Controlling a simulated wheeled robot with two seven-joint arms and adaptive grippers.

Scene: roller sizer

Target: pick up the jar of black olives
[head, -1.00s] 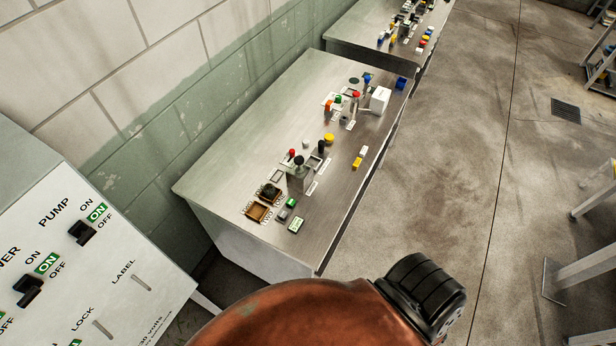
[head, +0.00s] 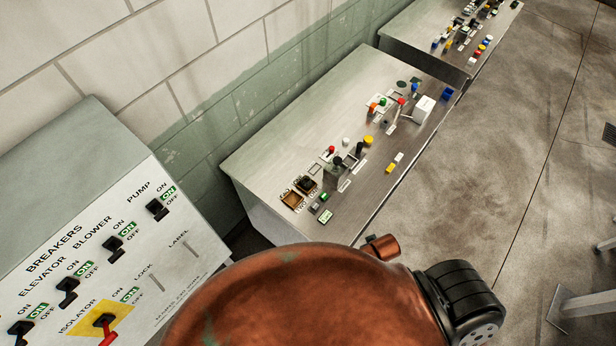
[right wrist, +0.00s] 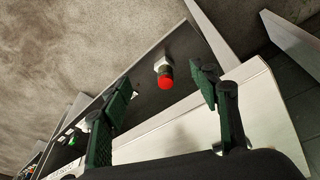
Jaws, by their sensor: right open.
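I cannot make out a jar of black olives in either view. My right gripper (right wrist: 162,92) shows in the right wrist view, with its two dark green-padded fingers spread apart. Nothing is held between them. A red-capped button (right wrist: 165,78) on a white base stands on a dark panel beyond the gap between the fingertips. I cannot tell how far it is from the fingers. Neither gripper shows in the head view.
A breaker panel (head: 110,262) with black switches and a red-handled isolator stands at left. A metal console (head: 290,125) with small coloured controls stands along the block wall, another console (head: 415,30) beyond it. Bare concrete floor (head: 490,170) lies right. A copper-coloured rounded form hides the bottom.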

